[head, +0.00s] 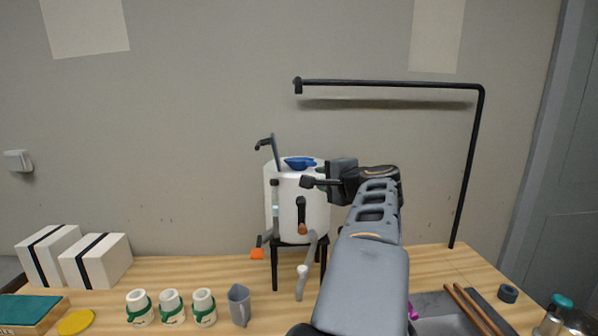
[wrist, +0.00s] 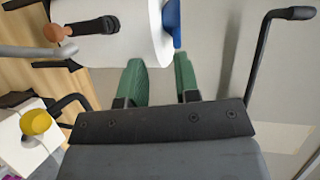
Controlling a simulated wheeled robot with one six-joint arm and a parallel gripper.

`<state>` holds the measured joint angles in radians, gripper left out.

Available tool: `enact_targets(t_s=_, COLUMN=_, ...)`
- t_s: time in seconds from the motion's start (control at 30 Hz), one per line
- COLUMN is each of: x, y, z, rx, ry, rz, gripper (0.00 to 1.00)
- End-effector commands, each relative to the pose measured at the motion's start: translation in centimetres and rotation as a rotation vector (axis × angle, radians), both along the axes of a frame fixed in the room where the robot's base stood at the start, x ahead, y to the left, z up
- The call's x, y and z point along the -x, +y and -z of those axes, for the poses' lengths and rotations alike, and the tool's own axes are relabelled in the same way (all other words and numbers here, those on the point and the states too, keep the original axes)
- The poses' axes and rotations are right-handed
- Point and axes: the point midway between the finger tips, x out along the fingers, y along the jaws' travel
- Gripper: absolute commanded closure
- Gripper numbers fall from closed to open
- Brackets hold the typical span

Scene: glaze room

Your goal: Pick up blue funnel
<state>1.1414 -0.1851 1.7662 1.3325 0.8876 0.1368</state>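The blue funnel (head: 299,162) sits on top of a white tank (head: 312,215) that stands on a black stand in the middle of the bench. In the wrist view only part of the funnel (wrist: 171,20) shows, as a blue strip at the top edge beside the white tank (wrist: 120,30). My gripper (wrist: 158,60) is open, its two green fingers apart with nothing between them. The funnel lies ahead of the fingertips, nearer the right one.
A dark upright with a hooked top (head: 274,152) stands left of the funnel. A tall black pipe (head: 470,150) arches over the right side. White jars with green bands (head: 172,306) and a grey jug (head: 239,304) stand at front left. A sink (head: 440,306) is at right.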

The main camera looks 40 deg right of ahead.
Motion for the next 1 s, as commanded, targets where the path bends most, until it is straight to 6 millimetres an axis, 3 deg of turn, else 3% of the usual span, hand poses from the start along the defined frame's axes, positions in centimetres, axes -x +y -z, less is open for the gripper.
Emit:
enact_targets(t_s=0.07, x=0.7, y=-1.6, z=-0.9, rx=-0.012, ry=-0.045, rz=0.040, gripper=0.70)
enact_targets(t_s=0.2, x=-0.5, y=-3.1, z=-1.5, rx=-0.024, ry=-0.079, rz=0.061, gripper=0.70)
enact_targets(t_s=0.5, x=-5.2, y=-4.5, z=-1.0, rx=-0.023, ry=-0.080, rz=0.060, gripper=0.70)
enact_targets(t_s=0.8, x=-6.9, y=-5.1, z=-0.6, rx=-0.022, ry=-0.078, rz=0.060, gripper=0.70)
enact_targets(t_s=1.0, x=-9.5, y=-5.9, z=-0.2, rx=-0.024, ry=-0.077, rz=0.061, gripper=0.70)
